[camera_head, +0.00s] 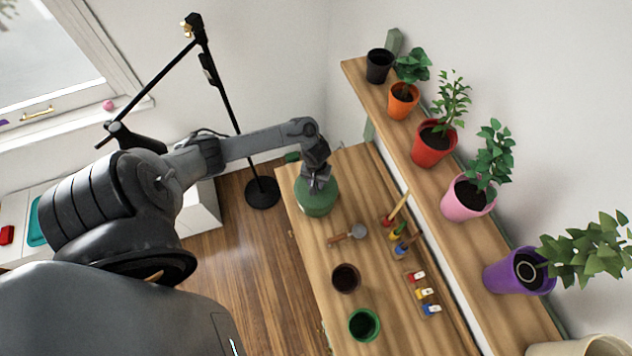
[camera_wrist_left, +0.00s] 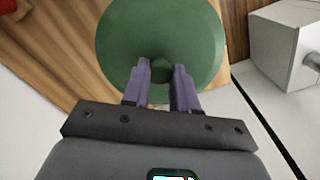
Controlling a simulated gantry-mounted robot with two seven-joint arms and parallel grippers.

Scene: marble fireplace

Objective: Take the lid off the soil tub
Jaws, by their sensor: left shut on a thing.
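The soil tub (camera_head: 316,206) is a round green tub at the far left end of the wooden bench. Its green lid (camera_wrist_left: 200,35) fills the upper middle of the left wrist view, with a small knob (camera_wrist_left: 161,70) at its centre. My left gripper (camera_wrist_left: 161,75) has its two purple fingers on either side of the knob and is shut on it. In the head view my left gripper (camera_head: 316,184) is directly above the tub. I cannot tell whether the lid is apart from the tub's rim. My right gripper is not in view.
On the bench (camera_head: 320,262) are a hammer-like tool (camera_head: 347,234), a brown pot (camera_head: 346,278), a green pot (camera_head: 364,325), brushes and small paint bottles (camera_head: 424,293). Several potted plants stand on a raised shelf (camera_head: 433,190) along the right wall. A black floor lamp (camera_head: 262,192) stands behind the tub.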

